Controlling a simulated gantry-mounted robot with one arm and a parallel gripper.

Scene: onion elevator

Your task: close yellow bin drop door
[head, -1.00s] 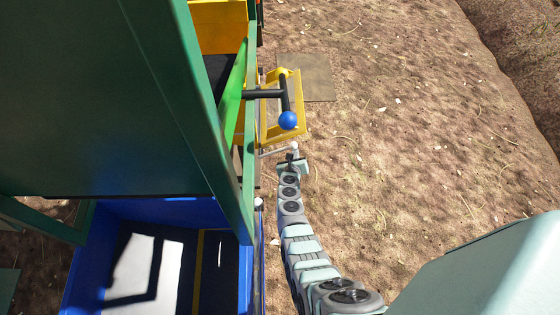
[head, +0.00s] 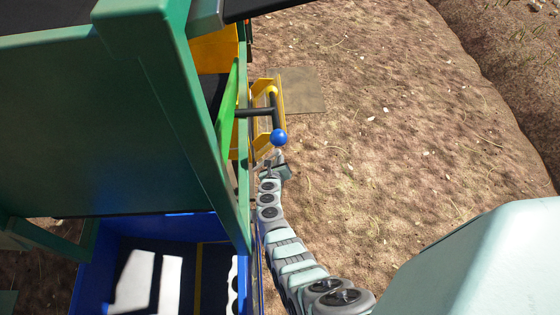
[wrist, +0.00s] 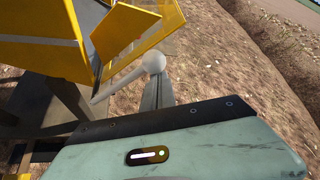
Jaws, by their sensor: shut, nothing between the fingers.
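The yellow drop door (head: 281,98) stands out from the right side of the green machine in the head view. In the wrist view the door (wrist: 135,25) is a yellow flap at an angle to the yellow bin (wrist: 40,45), with a gap between them. My gripper (head: 278,161) is at the door's near end in the head view. In the wrist view its shut fingers (wrist: 157,88) are right by the knob, with nothing held. Whether they touch it I cannot tell.
A black lever with a blue ball (head: 278,137) projects over the door, close to my gripper. A green post (head: 243,190) and a blue bin (head: 88,265) stand to the left. Open dirt ground (head: 400,130) lies to the right.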

